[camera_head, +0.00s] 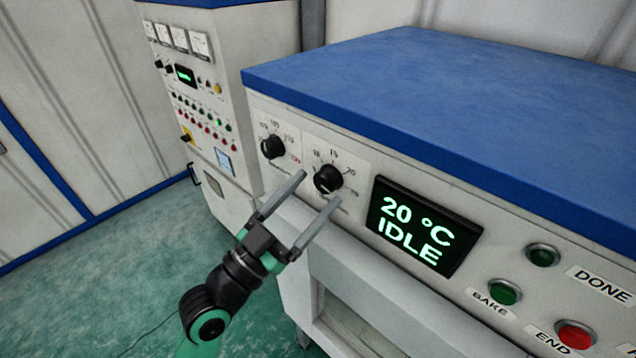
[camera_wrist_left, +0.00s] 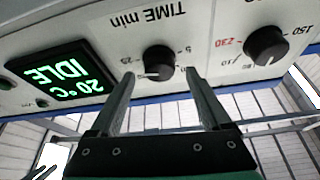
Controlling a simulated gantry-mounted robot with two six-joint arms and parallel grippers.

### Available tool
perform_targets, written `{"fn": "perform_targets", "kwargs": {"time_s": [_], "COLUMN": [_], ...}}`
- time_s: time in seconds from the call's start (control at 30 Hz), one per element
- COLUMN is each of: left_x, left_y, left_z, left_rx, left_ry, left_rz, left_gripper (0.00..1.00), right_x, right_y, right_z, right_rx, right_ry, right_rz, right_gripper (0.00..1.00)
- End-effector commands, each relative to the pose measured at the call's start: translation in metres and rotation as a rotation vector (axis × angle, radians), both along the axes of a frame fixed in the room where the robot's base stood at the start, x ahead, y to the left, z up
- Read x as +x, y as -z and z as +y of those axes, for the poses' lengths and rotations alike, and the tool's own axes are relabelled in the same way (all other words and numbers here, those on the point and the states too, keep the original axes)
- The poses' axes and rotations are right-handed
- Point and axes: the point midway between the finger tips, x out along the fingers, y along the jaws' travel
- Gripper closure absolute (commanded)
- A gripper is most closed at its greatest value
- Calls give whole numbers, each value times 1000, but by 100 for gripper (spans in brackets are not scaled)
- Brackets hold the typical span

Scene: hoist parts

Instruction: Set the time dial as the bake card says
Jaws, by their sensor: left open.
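The time dial (camera_head: 328,179) is a black knob on the white oven panel, under a printed scale. In the left wrist view the time dial (camera_wrist_left: 159,60) appears upside down below the "TIME min" label (camera_wrist_left: 148,18). My left gripper (camera_head: 320,187) is open and empty, its fingers pointing at this dial. In the wrist view its fingertips (camera_wrist_left: 159,74) are on either side of the knob, and contact cannot be told. The dial's exact setting is unclear. I cannot identify a bake card. My right gripper is not in view.
A second black dial (camera_head: 273,146) is left of the time dial. The display (camera_head: 420,226) reads 20 °C IDLE. Green BAKE (camera_head: 505,292) and red END (camera_head: 576,335) buttons and a green DONE lamp (camera_head: 542,255) are right. A control cabinet (camera_head: 240,75) stands behind left.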

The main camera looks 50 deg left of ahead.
Motion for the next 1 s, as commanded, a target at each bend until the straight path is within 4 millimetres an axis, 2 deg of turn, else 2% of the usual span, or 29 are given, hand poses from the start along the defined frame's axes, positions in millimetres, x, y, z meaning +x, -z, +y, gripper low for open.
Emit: {"fn": "perform_targets", "kwargs": {"time_s": [0.13, 0.43, 0.47, 0.87, 0.9, 1.0], "left_x": [16, 19, 19, 19, 19, 19], "left_y": [-8, -7, -7, -7, -7, -8], "left_z": [1, 1, 1, 1, 1, 1], "left_rx": [0, 1, 1, 1, 1, -1], "left_ry": [0, 0, 0, 0, 0, -1], "left_rz": [-1, 0, 0, 0, 0, 0], "left_gripper": [19, 19, 22, 94, 97, 97], "right_x": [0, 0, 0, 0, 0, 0], "right_y": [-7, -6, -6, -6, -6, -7], "right_z": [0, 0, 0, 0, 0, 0], "right_rx": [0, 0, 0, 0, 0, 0], "right_ry": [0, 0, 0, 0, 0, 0], "right_rz": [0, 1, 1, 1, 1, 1], "right_gripper": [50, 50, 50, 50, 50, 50]}}
